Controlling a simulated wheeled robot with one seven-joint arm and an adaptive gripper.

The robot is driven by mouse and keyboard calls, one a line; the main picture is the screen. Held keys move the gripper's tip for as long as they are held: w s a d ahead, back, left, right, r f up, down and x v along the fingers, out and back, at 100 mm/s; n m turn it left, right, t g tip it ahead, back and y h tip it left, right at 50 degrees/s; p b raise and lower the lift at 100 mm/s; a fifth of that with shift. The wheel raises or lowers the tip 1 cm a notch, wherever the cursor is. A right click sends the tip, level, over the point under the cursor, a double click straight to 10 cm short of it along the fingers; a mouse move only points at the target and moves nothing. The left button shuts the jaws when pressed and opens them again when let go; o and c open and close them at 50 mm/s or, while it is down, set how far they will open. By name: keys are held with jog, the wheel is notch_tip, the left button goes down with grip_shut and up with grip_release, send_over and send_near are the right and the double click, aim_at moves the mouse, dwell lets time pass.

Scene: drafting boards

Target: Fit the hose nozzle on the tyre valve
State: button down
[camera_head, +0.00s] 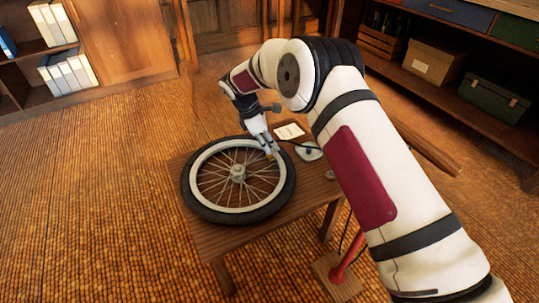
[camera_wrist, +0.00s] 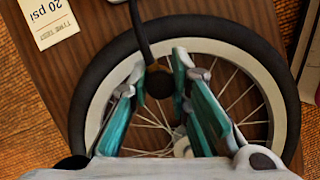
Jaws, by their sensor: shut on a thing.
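A spoked wheel with a black tyre (camera_head: 200,208) and a pale rim lies flat on the wooden table (camera_head: 222,246). It also shows in the wrist view (camera_wrist: 85,95). My gripper (camera_head: 269,150) is over the wheel's upper right part. In the wrist view my gripper (camera_wrist: 160,76) has its teal fingers on either side of the dark hose nozzle (camera_wrist: 158,83) and is shut on it. The black hose (camera_wrist: 142,30) runs from the nozzle over the tyre. The tyre valve is not clearly visible; the nozzle and fingers may hide it. I cannot tell whether nozzle and valve touch.
A card (camera_head: 289,131) reading "20 psi" lies behind the wheel, beside a small pale object (camera_head: 309,152). A red pump (camera_head: 347,257) stands on a wooden base right of the table. Shelves with boxes (camera_head: 433,62) line the back.

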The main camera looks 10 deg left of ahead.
jog(key=shift+f, duration=0.7)
jog(key=c, duration=1.4)
grip_release()
